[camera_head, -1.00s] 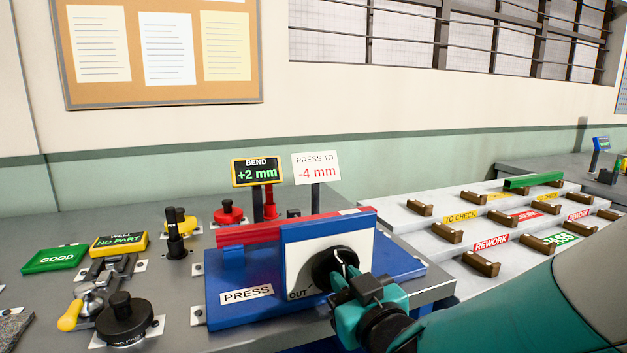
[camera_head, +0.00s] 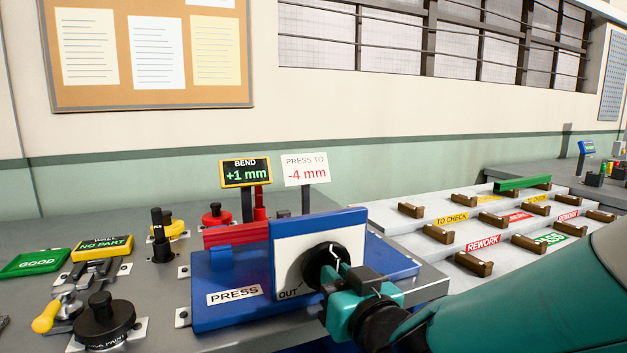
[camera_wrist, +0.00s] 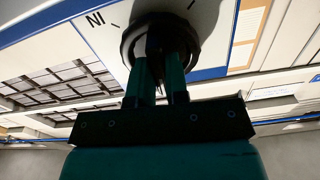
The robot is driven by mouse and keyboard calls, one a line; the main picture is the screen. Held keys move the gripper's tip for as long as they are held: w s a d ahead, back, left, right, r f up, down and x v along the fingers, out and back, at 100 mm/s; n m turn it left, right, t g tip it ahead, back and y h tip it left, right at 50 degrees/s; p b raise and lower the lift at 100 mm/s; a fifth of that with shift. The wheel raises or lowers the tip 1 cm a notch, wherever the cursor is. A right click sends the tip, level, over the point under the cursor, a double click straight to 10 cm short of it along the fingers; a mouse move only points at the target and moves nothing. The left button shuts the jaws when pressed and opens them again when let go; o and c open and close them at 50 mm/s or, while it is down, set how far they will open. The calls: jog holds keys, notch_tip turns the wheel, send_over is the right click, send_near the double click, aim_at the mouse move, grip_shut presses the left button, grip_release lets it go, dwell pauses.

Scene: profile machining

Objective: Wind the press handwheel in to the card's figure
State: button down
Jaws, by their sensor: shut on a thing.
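The blue press (camera_head: 215,313) stands at the bench's front right with a white dial plate marked "OUT". Its black handwheel (camera_head: 322,258) is on that plate. My gripper (camera_head: 335,278) is shut on the handwheel; the wrist view shows both fingers (camera_wrist: 160,75) against the handwheel (camera_wrist: 160,38), beside the mark "IN". The bend display (camera_head: 245,172) reads +1 mm in green. The card (camera_head: 305,169) beside it says "PRESS TO -4 mm". A red profile (camera_head: 236,236) lies in the press, partly hidden behind the dial plate.
At right, a stepped rack (camera_head: 425,258) with wooden rests holds a green profile (camera_head: 522,183). My arm covers the lower right.

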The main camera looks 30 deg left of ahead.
jog(key=shift+m+b, duration=1)
jog(key=shift+b, duration=0.25)
jog(key=shift+m+b, duration=0.7)
jog(key=shift+b, duration=0.15)
jog(key=c, duration=1)
grip_release()
jog(key=shift+r, duration=0.1)
jog(key=b+v, duration=0.4)
jog(key=v, duration=0.3)
